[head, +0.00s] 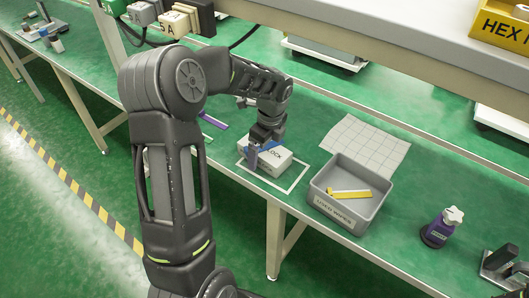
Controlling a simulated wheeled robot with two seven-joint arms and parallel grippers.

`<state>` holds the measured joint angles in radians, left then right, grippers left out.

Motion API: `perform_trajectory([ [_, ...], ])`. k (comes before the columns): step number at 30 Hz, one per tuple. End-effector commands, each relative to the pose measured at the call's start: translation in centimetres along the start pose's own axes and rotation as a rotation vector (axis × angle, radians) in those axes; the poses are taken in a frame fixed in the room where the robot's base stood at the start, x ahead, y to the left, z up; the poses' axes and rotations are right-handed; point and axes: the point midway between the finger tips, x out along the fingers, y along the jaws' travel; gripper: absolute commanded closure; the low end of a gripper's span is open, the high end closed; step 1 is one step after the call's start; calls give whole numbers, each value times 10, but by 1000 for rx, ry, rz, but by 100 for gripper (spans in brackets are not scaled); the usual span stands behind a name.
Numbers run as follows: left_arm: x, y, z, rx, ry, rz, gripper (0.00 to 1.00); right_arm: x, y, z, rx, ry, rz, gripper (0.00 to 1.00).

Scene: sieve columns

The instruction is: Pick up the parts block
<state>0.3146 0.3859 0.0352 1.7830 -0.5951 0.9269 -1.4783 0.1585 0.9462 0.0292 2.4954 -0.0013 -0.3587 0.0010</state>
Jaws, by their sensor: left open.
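My left gripper (257,154) is at the block's upper left side, pointing down. It is open, and its fingers cover part of the block's top and left end. I cannot tell whether the fingers touch it. My right gripper is not in view.
A grey bin (345,208) marked for used wipes, holding a yellow item (348,194), stands right of the block. A white gridded sheet (366,146) lies behind it. A purple-banded bottle (441,228) stands farther right. A shelf (400,50) overhangs the back.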

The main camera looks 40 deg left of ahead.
Motion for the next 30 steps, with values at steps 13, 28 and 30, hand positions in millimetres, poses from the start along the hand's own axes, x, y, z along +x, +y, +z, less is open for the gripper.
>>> perform_trajectory([
  [13, 0, 0, 0, 0, 0, 0, 26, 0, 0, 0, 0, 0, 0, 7],
  [28, 0, 0, 0, 0, 0, 0, 67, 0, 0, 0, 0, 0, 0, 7],
  [30, 0, 0, 0, 0, 0, 0, 73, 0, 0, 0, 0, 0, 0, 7],
])
